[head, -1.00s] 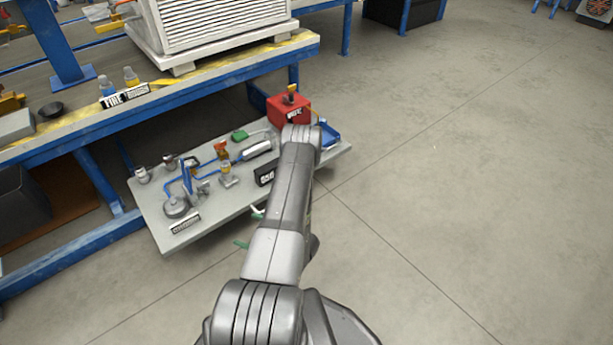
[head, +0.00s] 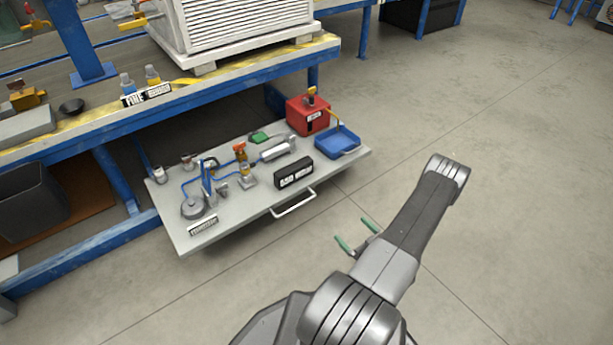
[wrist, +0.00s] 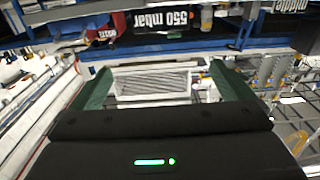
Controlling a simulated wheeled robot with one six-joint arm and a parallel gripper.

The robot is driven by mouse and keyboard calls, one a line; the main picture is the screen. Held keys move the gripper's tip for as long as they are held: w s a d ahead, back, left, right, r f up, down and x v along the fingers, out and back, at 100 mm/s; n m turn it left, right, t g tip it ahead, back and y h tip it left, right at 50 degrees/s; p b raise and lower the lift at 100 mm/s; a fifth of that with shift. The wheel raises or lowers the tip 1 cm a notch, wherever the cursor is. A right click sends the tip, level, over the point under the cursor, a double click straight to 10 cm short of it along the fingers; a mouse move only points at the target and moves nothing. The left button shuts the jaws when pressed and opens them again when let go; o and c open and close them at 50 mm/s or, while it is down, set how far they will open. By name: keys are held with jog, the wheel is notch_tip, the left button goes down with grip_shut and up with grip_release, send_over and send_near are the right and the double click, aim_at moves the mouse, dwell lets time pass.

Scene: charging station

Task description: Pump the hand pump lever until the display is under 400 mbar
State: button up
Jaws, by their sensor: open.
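The shelf also bears a red box (head: 307,115), a blue tray (head: 338,143), blue tubing and small fittings. A metal handle (head: 294,204) juts from its front. The blue-framed bench (head: 215,80) overhangs the shelf's back. The floor on the right is clear.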

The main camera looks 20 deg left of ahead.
jog(key=x, duration=0.8)
jog(key=shift+w+a, duration=0.25)
jog(key=shift+a, duration=0.1)
dwell(0.3)
jog(key=v, duration=1)
jog(key=shift+a, duration=0.1)
dwell(0.4)
jog(key=x, duration=0.6)
jog(key=shift+w+a, duration=0.2)
jog(key=shift+w, duration=0.1)
dwell(0.4)
jog(key=shift+a, duration=0.1)
